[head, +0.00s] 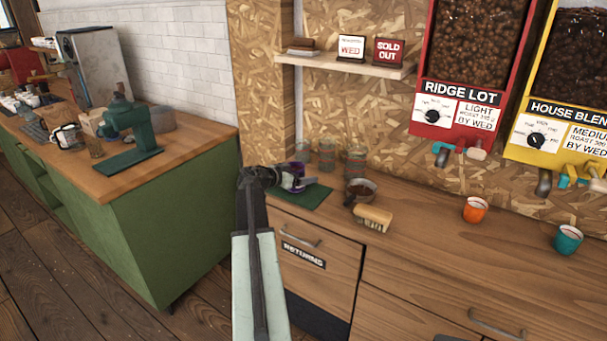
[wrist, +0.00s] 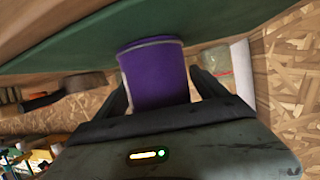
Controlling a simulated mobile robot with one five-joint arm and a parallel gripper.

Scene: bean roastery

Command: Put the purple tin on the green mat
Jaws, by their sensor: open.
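The purple tin (wrist: 154,75) stands upside-down in the wrist view, its base against the green mat (wrist: 60,38). It sits between the two dark fingers of my gripper (wrist: 162,85), which are apart with a gap beside the tin. In the head view the tin (head: 297,168) is partly hidden behind my gripper (head: 293,183), at the left end of the wooden counter. The green mat (head: 312,198) shows there below and right of the gripper.
An orange cup (head: 475,210) and a teal cup (head: 568,240) stand farther right. Bare counter lies between the brush and the orange cup.

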